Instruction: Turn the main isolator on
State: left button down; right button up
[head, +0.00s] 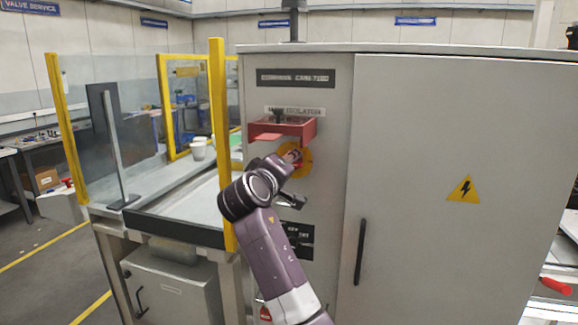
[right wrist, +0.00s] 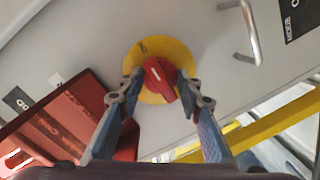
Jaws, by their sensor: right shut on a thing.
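The main isolator is a red rotary handle (right wrist: 161,80) on a round yellow plate (right wrist: 147,50), mounted on the grey cabinet front. In the head view the yellow plate (head: 304,160) is partly hidden behind my right arm and gripper. My right gripper (right wrist: 160,84) has its two fingers on either side of the red handle and is shut on it. The handle carries a white line and sits at a slant in the right wrist view. My right gripper also shows small in the head view (head: 291,160). My left gripper is in neither view.
A red box-like bracket (head: 284,129) juts from the cabinet just above the isolator; it lies close beside my fingers in the right wrist view (right wrist: 95,110). A metal handle (right wrist: 243,30) is on the panel nearby. A yellow post (head: 221,130) stands left of the cabinet.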

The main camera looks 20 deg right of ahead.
jog(key=shift+f, duration=0.1)
jog(key=o, duration=1.2)
jog(key=shift+c, duration=0.2)
jog(key=v, duration=0.7)
jog(key=shift+s, duration=0.2)
jog(key=shift+a, duration=0.15)
